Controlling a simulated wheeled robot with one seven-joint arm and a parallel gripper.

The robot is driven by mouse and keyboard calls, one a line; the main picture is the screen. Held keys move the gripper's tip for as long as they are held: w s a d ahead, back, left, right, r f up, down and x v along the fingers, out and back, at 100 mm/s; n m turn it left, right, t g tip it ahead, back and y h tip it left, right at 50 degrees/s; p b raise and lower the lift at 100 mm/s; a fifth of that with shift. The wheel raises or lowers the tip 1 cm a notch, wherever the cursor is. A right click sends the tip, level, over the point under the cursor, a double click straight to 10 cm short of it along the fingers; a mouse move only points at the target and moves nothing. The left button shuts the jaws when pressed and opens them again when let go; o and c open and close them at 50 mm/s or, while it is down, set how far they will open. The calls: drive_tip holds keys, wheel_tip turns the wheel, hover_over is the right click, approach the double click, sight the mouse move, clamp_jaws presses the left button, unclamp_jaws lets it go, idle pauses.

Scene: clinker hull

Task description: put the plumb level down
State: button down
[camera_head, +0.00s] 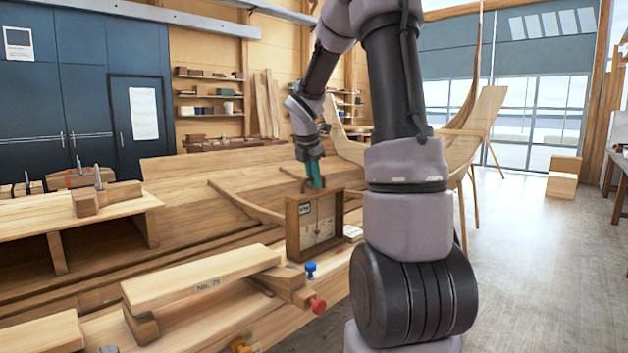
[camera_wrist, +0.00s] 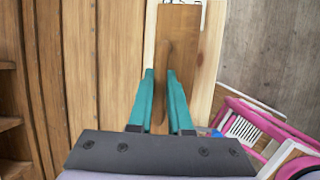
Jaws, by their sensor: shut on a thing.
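The plumb level (camera_head: 315,228) is an upright brown wooden case with a pale face and dark markings, at the middle of the head view. In the wrist view its brown top (camera_wrist: 179,25) shows from above, over a pale wooden strip. My gripper (camera_head: 315,182) has teal fingers and points down at the top of the level. In the wrist view the fingers of my gripper (camera_wrist: 162,80) are shut on a narrow brown part of it. I cannot tell whether the level's base touches the wood below.
A pale plank (camera_head: 205,278) lies at the front, beside a blue knob (camera_head: 310,270) and a red knob (camera_head: 318,305). A small white block (camera_head: 352,233) is right of the level. Clamps (camera_head: 100,190) stand on the left bench. The grey floor (camera_head: 540,260) at right is open.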

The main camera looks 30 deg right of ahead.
drive_tip(key=c, duration=0.8)
unclamp_jaws()
drive_tip(key=shift+c, duration=0.2)
drive_tip(key=v, duration=1.2)
drive_tip(key=s+a+m+t+y, duration=0.2)
drive_tip(key=s+a+m, duration=0.4)
drive_tip(key=s+m, duration=0.5)
drive_tip(key=s+a+m+t+y, duration=0.1)
drive_tip(key=s+a+m+y, duration=0.2)
drive_tip(key=s+m, duration=0.9)
drive_tip(key=a+m, duration=0.2)
drive_tip(key=a, duration=0.1)
drive_tip(key=shift+s+a+m+t, duration=0.15)
drive_tip(key=shift+s+m+t, duration=0.15)
drive_tip(key=shift+m+t, duration=0.1)
